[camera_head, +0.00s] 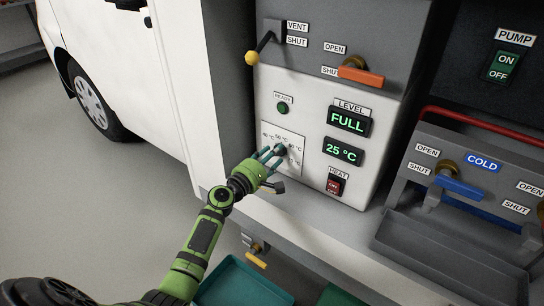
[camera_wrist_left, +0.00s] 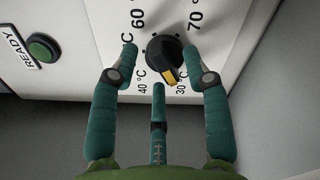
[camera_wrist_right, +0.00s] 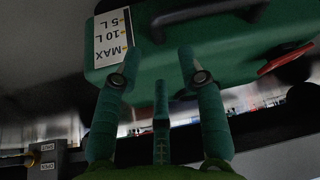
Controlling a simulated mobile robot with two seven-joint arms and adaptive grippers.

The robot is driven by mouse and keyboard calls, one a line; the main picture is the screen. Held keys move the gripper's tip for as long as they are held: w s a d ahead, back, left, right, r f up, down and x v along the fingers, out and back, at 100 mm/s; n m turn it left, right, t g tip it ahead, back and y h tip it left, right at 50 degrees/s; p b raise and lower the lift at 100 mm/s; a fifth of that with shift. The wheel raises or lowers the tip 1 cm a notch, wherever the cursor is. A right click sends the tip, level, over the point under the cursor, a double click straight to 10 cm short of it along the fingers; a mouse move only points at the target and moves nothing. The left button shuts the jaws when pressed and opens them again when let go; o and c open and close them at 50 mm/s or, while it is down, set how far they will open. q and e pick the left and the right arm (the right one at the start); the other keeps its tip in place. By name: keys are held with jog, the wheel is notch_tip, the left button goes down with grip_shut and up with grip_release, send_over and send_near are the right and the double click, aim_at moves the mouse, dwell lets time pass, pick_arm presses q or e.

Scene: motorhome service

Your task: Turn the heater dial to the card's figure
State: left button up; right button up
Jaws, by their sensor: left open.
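The heater dial (camera_wrist_left: 165,50) is a black ridged knob with a yellow pointer (camera_wrist_left: 169,76). In the left wrist view the pointer lies between the 40 °C and 30 °C marks, nearer 30 °C. In the head view the dial (camera_head: 281,149) is partly hidden by my left fingers. My left gripper (camera_wrist_left: 160,54) is open, with fingertips on either side of the dial; I cannot tell whether they touch it. It also shows in the head view (camera_head: 270,160). My right gripper (camera_wrist_right: 160,58) is open and empty beside a green container. No figure card can be made out.
The panel also has a green READY lamp (camera_head: 283,108), a FULL display (camera_head: 347,122), a 25 °C display (camera_head: 343,151) and a red HEAT switch (camera_head: 334,186). An orange-handled valve (camera_head: 360,74) is above.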

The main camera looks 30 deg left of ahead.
pick_arm(q)
jog(key=shift+c, duration=0.4)
grip_shut()
jog(key=shift+m, duration=0.3)
pick_arm(e)
jog(key=shift+f, duration=0.25)
pick_arm(q)
jog(key=m+b, duration=0.4)
jog(key=m, duration=0.7)
jog(key=shift+d, duration=0.2)
pick_arm(e)
jog(key=shift+s+a+r+g, duration=0.5)
jog(key=shift+s+a+g, duration=0.15)
jog(key=shift+g, duration=0.45)
jog(key=shift+w+r, duration=0.1)
